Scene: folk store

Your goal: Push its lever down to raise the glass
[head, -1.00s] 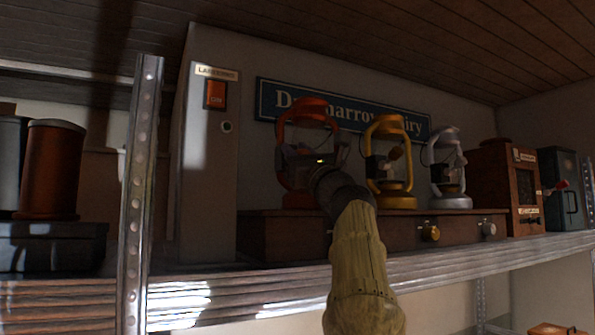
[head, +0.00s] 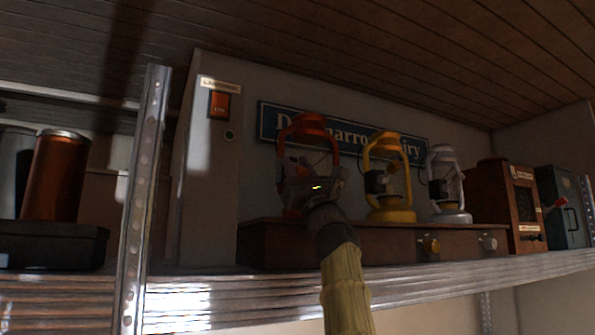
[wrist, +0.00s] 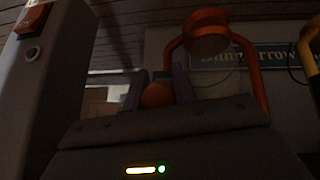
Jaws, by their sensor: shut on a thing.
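The orange lantern (head: 310,124) stands at the left end of a row of three on a wooden drawer box. My gripper (head: 298,172) is in front of its middle, hiding most of its glass and the lever's length. In the wrist view the two fingers (wrist: 158,88) are shut on a rounded orange part (wrist: 157,95), which looks like the lever's end. The lantern's orange frame and cap (wrist: 206,28) rise just behind and to the right of the fingers. I cannot tell how high the glass sits.
A yellow lantern (head: 389,213) and a silver lantern (head: 446,190) stand close on the right. A grey cabinet with an orange switch (head: 219,105) is on the left. A metal shelf post (head: 140,210) stands further left. The shelf edge (head: 440,280) runs below.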

